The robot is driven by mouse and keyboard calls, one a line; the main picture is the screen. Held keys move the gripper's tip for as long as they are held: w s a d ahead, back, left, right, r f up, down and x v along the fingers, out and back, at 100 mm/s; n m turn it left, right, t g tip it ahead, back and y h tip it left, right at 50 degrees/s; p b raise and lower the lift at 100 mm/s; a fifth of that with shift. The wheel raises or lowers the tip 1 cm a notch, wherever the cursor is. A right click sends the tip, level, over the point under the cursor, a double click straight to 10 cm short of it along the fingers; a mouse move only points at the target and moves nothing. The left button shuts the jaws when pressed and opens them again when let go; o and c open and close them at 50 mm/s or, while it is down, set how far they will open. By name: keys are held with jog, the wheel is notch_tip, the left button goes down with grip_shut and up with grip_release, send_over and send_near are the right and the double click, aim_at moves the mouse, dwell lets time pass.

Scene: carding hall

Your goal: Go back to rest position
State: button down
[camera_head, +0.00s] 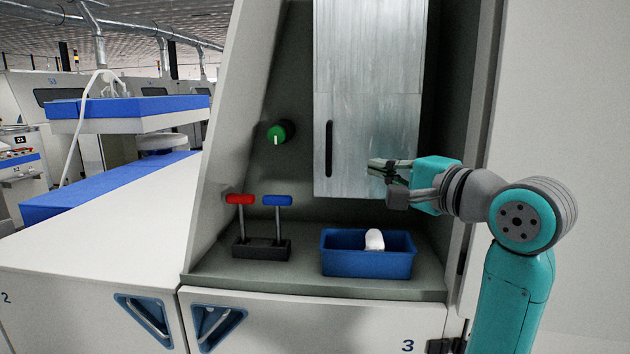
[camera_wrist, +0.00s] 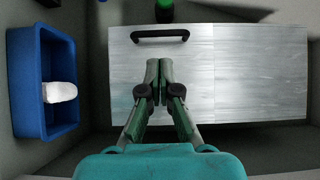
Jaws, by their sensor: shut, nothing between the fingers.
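My gripper (camera_head: 378,167) is in front of the lower right part of a grey metal panel door (camera_head: 365,90) in the head view. The panel has a black vertical handle (camera_head: 329,148) at its left edge. In the wrist view my gripper (camera_wrist: 158,64) has its fingers together and empty, pointing at the panel (camera_wrist: 250,70). The handle (camera_wrist: 160,36) lies ahead of the fingertips there, with a gap in the picture. I cannot tell how far the fingers are from the panel.
A blue bin (camera_head: 367,264) with a white object (camera_head: 374,240) inside stands on the ledge below my gripper. A red lever (camera_head: 240,199) and a blue lever (camera_head: 277,201) stand left of it. A green knob (camera_head: 277,133) is on the back wall. The cabinet's right wall is close to my arm.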

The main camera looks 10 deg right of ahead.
jog(key=s+f+h, duration=0.2)
jog(key=f, duration=1.4)
jog(key=s+f+h, duration=0.2)
jog(key=f, duration=1.4)
jog(key=s+a+f+n+g+h, duration=0.1)
jog(key=s+f+n+h, duration=0.15)
jog(key=s+f, duration=0.85)
jog(key=s+a+f+n+h, duration=0.15)
jog(key=s+f+n, duration=0.25)
jog(key=s+f, duration=0.65)
jog(key=s+r+n, duration=0.1)
jog(key=s+n, duration=0.2)
jog(key=s, duration=0.8)
jog(key=s+a+r+n+y, duration=0.1)
jog(key=s+n, duration=0.3)
jog(key=s, duration=0.7)
jog(key=shift+s+a+r+g, duration=0.15)
jog(key=shift+a+r+g, duration=0.2)
jog(key=shift+r, duration=0.4)
jog(key=shift+d, duration=0.1)
